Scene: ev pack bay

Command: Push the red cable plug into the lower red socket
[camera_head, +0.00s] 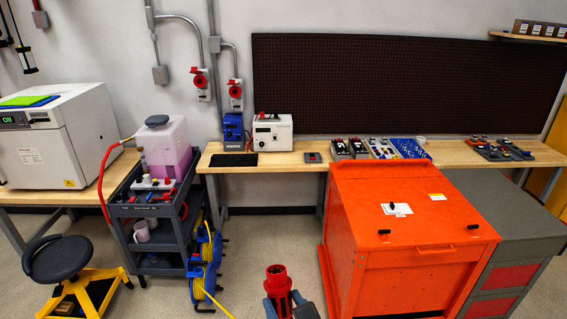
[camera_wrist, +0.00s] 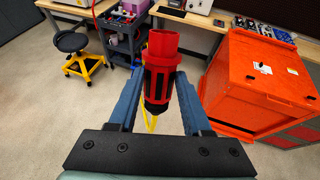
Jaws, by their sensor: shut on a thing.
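My gripper (camera_head: 292,303) is at the bottom middle of the head view, shut on the red cable plug (camera_head: 277,279). In the wrist view the plug (camera_wrist: 161,68) stands between the two blue fingers of my gripper (camera_wrist: 160,98), red end up and away, dark end toward me. A yellow cable (camera_wrist: 151,122) shows behind it. Two red sockets are on the back wall: the lower red socket (camera_head: 235,91) is right of and below the upper red socket (camera_head: 200,80). Both are far from the plug. The sockets are out of the wrist view.
An orange cabinet (camera_head: 375,262) stands close on the right. A dark cart (camera_head: 160,210) with a pink container (camera_head: 165,150) and a stool (camera_head: 60,259) are on the left. A wooden bench (camera_head: 285,160) runs below the sockets. Open floor (camera_head: 265,235) lies between cart and cabinet.

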